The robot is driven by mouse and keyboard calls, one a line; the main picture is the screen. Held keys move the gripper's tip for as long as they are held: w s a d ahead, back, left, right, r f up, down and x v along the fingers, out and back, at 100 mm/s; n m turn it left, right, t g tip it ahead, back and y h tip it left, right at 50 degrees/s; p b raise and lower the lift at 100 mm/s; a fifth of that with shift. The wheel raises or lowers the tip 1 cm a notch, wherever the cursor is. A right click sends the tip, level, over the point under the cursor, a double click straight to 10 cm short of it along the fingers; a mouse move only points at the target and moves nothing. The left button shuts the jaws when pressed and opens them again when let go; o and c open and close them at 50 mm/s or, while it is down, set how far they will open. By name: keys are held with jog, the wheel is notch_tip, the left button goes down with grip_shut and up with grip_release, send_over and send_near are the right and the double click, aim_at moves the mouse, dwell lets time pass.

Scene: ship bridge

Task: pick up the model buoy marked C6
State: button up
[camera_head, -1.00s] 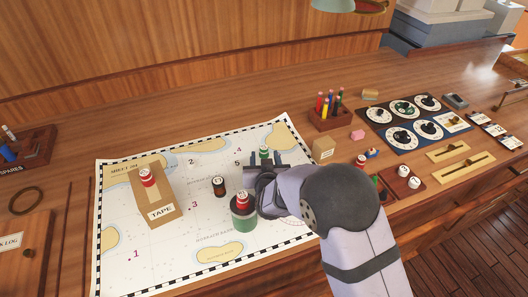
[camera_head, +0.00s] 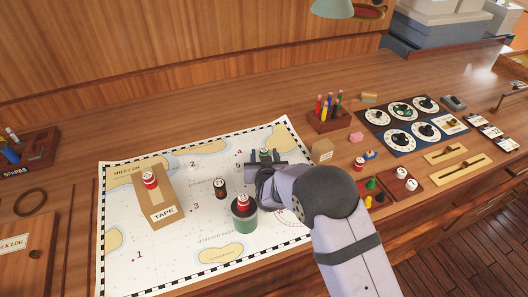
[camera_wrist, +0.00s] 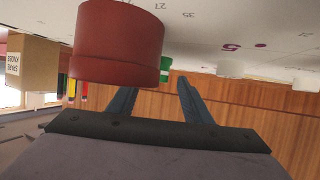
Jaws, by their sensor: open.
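No mark C6 is readable on any buoy. My gripper (camera_head: 266,163) is open near the back of the chart, close to a green buoy (camera_head: 265,154) that it partly hides. In the wrist view the green buoy (camera_wrist: 166,69) shows beyond and between my fingers (camera_wrist: 157,86). A large red cylinder (camera_wrist: 120,45) is close to the camera there, with no mark showing. In the head view, a red buoy (camera_head: 149,180) stands on the tape box, a dark buoy (camera_head: 220,189) stands on the chart, and another red buoy (camera_head: 243,202) stands on a green can.
The tape box (camera_head: 164,215) and green can (camera_head: 244,224) stand on the chart (camera_head: 130,272). A small cardboard box (camera_head: 322,151) and a pencil rack (camera_head: 330,122) are right of my gripper. A tray (camera_head: 400,196) and dial panels (camera_head: 405,119) lie farther right.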

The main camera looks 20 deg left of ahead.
aim_at(264, 152)
jog(key=shift+p+x, duration=0.6)
jog(key=shift+x, duration=1.1)
jog(key=shift+r, duration=0.1)
jog(key=c, duration=1.1)
